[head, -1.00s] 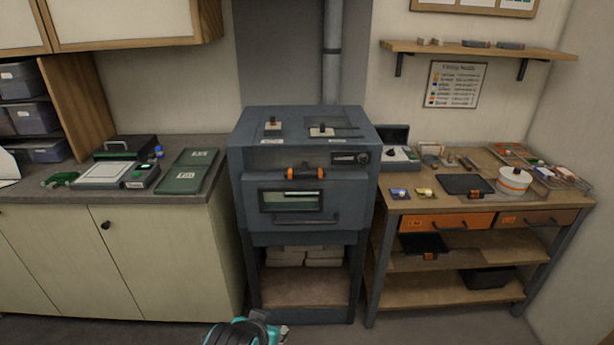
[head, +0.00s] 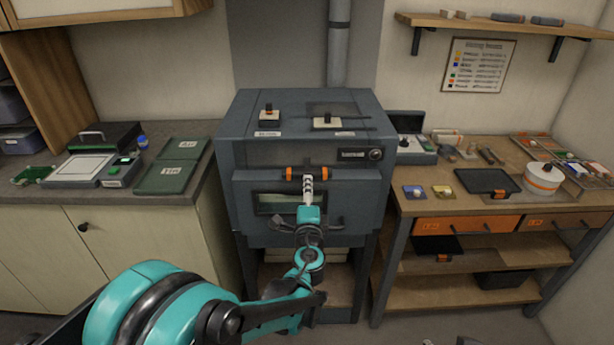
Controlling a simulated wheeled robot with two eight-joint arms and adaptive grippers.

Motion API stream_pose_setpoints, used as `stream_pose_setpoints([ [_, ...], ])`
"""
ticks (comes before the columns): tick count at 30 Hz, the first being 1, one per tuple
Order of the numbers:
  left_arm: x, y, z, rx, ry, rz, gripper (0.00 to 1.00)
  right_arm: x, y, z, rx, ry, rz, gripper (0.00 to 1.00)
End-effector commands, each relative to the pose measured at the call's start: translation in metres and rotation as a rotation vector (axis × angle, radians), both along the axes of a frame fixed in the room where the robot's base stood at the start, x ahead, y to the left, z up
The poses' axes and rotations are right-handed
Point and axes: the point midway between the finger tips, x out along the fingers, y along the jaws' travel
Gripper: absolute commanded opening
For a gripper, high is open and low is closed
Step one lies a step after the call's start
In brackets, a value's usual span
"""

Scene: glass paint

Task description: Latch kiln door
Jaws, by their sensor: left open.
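The blue-grey kiln (head: 310,150) stands against the wall in the middle of the head view. Its door (head: 358,205) has a dark window (head: 276,203) and looks down over the front; I cannot tell whether it is fully seated. The latch bar (head: 291,174) with orange ends lies level across the top of the door. My left gripper (head: 308,180) is open at the middle of this bar, reaching from below; I cannot tell whether its fingers touch it. My left arm covers part of the window and the door handle (head: 335,224). My right gripper is not in view.
A counter (head: 50,195) with green panels (head: 172,178) is on the left. A wooden bench (head: 445,206) with tools and a white pot (head: 544,178) is on the right. Two switches (head: 268,117) (head: 327,122) stand on the kiln's top. A shelf (head: 475,24) hangs at right.

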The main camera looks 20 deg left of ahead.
Motion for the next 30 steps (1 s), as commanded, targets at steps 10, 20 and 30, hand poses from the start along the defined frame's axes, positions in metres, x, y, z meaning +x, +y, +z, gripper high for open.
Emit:
stream_pose_setpoints([
  [10, 0.052, 0.016, -0.001, -0.002, 0.000, 0.003, 0.41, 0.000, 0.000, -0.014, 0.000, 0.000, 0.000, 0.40],
  [20, 0.061, 0.019, 0.000, -0.003, 0.000, 0.002, 0.41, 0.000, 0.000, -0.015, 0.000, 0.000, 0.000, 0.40],
  [30, 0.061, 0.019, 0.000, -0.003, 0.000, 0.003, 0.00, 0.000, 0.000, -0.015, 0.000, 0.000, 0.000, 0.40],
])
